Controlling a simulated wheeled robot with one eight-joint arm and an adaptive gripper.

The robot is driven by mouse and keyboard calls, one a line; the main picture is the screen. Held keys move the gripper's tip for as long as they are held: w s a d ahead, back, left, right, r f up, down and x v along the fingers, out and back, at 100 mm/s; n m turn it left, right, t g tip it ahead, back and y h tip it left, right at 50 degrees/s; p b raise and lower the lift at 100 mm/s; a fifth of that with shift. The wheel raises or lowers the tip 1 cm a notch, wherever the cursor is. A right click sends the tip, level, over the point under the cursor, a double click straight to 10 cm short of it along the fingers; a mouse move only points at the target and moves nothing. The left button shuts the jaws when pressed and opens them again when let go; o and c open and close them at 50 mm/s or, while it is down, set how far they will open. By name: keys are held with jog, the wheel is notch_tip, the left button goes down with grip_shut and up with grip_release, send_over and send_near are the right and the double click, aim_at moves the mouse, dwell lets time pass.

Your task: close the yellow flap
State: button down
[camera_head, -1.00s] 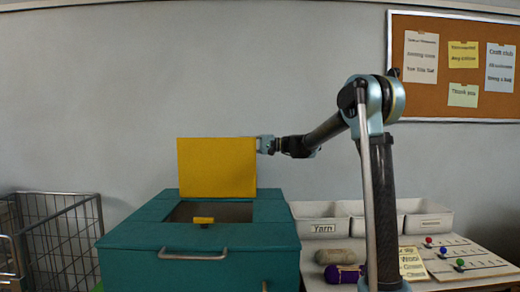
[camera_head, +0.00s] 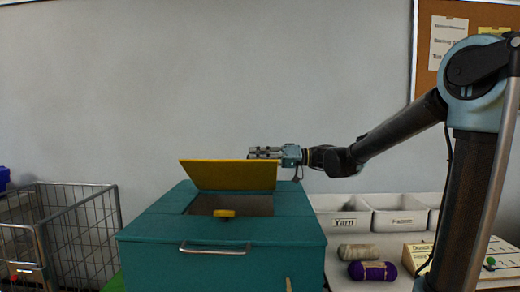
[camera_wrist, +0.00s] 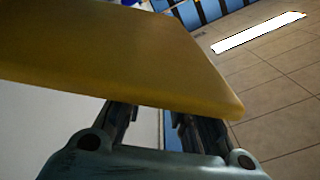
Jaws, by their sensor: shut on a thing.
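The yellow flap (camera_head: 228,176) stands tilted at the back of the opening in the teal box (camera_head: 225,257). It is partly lowered, and the dark opening (camera_head: 255,206) still shows in front of it. A small yellow catch (camera_head: 224,213) sits at the front edge of the opening. My gripper (camera_head: 258,153) is at the flap's upper right edge, its fingers pointing left. It is shut on the flap. In the wrist view the flap (camera_wrist: 110,50) lies across the fingers of my gripper (camera_wrist: 155,118) and hides their tips.
The box has a front handle (camera_head: 215,249). A wire cage cart (camera_head: 85,235) stands at left. At right, white bins (camera_head: 345,216), a beige yarn roll (camera_head: 357,252) and a purple yarn roll (camera_head: 373,271) are on a table. The air above the box front is clear.

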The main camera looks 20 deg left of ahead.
aim_at(258, 170)
jog(key=s+f+n, duration=0.1)
jog(key=f, duration=0.1)
jog(key=s+d+f+n, duration=0.1)
jog(key=s+f, duration=0.1)
jog(key=shift+n, duration=0.3)
jog(key=shift+s+d+f+n, duration=0.15)
jog(key=shift+s+f+n, duration=0.4)
jog(key=shift+f, duration=0.2)
jog(key=c, duration=1.4)
grip_release()
jog(key=shift+o, duration=0.2)
jog(key=shift+d, duration=0.1)
jog(key=v, duration=1.1)
jog(key=shift+d, duration=0.4)
jog(key=shift+f, duration=0.1)
